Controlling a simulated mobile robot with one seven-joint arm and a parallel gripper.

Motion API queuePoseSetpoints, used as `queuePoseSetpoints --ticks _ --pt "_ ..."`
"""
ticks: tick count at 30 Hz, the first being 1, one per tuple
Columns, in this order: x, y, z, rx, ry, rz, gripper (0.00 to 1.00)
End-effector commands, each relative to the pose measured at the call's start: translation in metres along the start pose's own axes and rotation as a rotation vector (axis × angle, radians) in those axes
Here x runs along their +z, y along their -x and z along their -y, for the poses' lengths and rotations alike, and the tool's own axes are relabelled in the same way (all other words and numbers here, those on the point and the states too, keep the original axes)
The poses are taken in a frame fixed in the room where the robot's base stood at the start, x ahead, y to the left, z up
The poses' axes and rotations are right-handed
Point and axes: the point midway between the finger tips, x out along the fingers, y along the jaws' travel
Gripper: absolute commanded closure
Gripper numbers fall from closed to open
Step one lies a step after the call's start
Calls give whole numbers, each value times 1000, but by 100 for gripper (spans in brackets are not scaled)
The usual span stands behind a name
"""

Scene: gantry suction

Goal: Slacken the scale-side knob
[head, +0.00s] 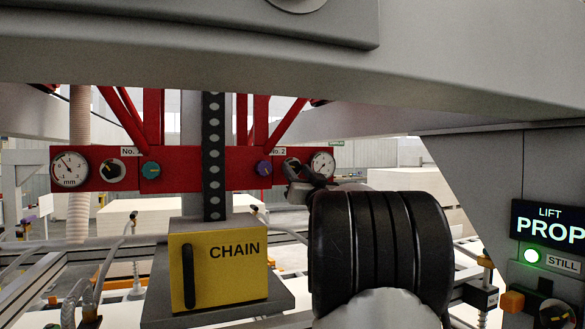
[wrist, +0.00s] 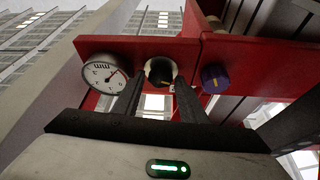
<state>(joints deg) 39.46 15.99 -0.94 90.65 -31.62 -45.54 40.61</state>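The red beam (head: 205,180) carries a No. 2 group with a purple knob (head: 264,168), a black knob on a pale disc (head: 293,165) and a round gauge (head: 322,163). In the wrist view the gauge (wrist: 104,74) is left, the black-and-pale knob (wrist: 160,71) in the middle, the purple knob (wrist: 213,79) right. My gripper (wrist: 159,82) points at the middle knob, its fingers apart, one tip at each side. I cannot tell whether they touch it. In the head view my gripper (head: 303,186) partly hides that knob.
A No. 1 group with a gauge (head: 69,169), black knob (head: 112,172) and teal knob (head: 151,169) is at the left. A yellow CHAIN box (head: 232,277) stands below the beam. A panel at right reads LIFT PROP (head: 548,227), with a green STILL lamp (head: 532,256).

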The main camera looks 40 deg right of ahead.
Motion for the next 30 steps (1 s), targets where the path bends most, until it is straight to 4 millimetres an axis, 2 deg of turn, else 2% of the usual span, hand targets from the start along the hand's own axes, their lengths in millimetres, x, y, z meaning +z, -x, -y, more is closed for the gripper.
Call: queuePoseSetpoints --ticks 11,16,23,30 --pt "0 -6 0 0 0 0 63" --pt "0 -5 0 0 0 0 92" --pt "1 -5 0 -8 18 0 92" --pt "2 -5 -1 -50 120 0 92"
